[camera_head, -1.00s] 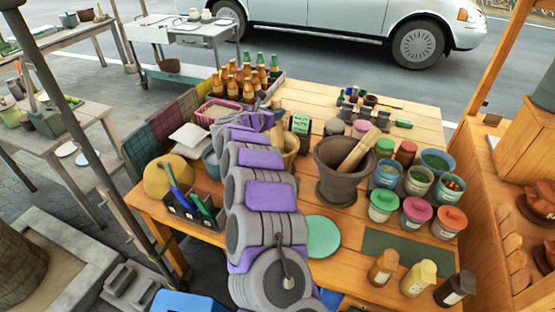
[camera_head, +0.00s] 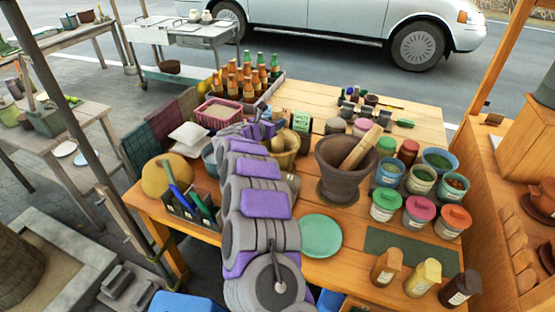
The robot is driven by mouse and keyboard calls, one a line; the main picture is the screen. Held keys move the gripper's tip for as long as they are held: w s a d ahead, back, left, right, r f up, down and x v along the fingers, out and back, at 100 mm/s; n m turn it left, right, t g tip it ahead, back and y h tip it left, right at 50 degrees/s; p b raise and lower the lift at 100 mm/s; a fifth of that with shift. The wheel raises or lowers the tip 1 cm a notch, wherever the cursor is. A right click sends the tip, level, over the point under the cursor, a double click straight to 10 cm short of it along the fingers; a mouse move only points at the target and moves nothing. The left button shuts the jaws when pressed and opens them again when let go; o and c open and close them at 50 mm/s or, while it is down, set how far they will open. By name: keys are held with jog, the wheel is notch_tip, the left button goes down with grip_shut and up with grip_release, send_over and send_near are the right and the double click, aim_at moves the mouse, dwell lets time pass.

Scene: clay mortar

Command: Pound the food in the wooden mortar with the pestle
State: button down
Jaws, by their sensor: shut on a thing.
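The light wooden mortar (camera_head: 287,150) stands on the table (camera_head: 420,110), just right of my arm, which partly hides it. My gripper (camera_head: 266,128) is at the far end of my purple and grey arm, low over the mortar's left rim. It is shut on what seems to be a pestle, which is mostly hidden by the gripper and arm. I cannot tell how deep it reaches, and the food inside the mortar is not visible. A larger dark clay mortar (camera_head: 340,185) stands to the right, with another light wooden pestle (camera_head: 361,148) leaning in it.
Brown bottles (camera_head: 240,80) stand in a crate behind my gripper. A pink basket (camera_head: 217,113) and white dishes (camera_head: 189,135) are to the left. Several lidded jars (camera_head: 418,212) crowd the right. A green plate (camera_head: 320,236) lies in front of the clay mortar. Bare wood is at the back right.

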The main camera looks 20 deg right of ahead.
aim_at(275, 112)
notch_tip(275, 112, up, 6)
jog(key=shift+f+p, duration=0.25)
jog(key=shift+p, duration=0.65)
jog(key=shift+f, duration=0.1)
jog(key=shift+f+b, duration=0.9)
jog(key=shift+f, duration=1.75)
jog(key=shift+d+r+p, duration=0.15)
jog(key=shift+r+p, duration=0.65)
jog(key=shift+r, duration=1.85)
